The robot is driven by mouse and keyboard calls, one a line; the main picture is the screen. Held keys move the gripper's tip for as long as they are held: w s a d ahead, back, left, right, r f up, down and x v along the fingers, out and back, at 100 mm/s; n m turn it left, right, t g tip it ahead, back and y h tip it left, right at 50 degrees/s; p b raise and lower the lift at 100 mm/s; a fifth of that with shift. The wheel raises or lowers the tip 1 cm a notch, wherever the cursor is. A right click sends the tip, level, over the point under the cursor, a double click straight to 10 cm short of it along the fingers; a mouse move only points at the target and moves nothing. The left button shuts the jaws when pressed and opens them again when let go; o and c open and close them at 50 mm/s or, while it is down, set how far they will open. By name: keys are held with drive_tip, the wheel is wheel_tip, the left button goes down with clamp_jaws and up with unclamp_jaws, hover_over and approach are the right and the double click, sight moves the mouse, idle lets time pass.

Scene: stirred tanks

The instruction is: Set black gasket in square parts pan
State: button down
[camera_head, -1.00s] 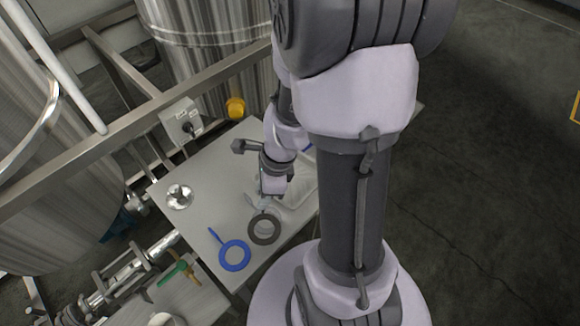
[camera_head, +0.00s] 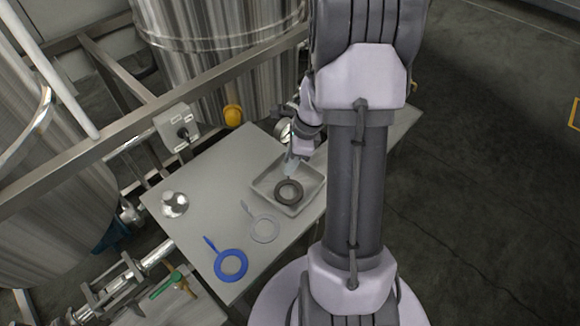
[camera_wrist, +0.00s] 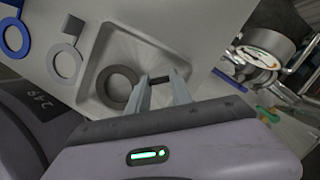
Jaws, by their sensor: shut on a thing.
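The black gasket (camera_head: 279,193) is a dark ring with a short tab. It shows over the inside of the square parts pan (camera_head: 309,186), a shallow grey tray near the table's right side. My gripper (camera_head: 291,168) is shut on the gasket's tab. In the wrist view the two fingertips (camera_wrist: 159,80) pinch the dark tab, and the ring (camera_wrist: 101,86) lies to their left within the pan's walls (camera_wrist: 91,68). I cannot tell whether the ring touches the pan floor. My arm hides part of the pan's right side in the head view.
A round steel part (camera_head: 174,204) stands at the table's left. A gauge (camera_wrist: 270,43) is beyond the pan. A steel rail and tanks border the back.

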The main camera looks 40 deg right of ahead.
drive_tip(key=shift+f, duration=0.65)
drive_tip(key=shift+r, duration=0.2)
drive_tip(key=shift+f, duration=0.15)
drive_tip(key=c, duration=1.4)
unclamp_jaws()
drive_tip(key=shift+c, duration=0.2)
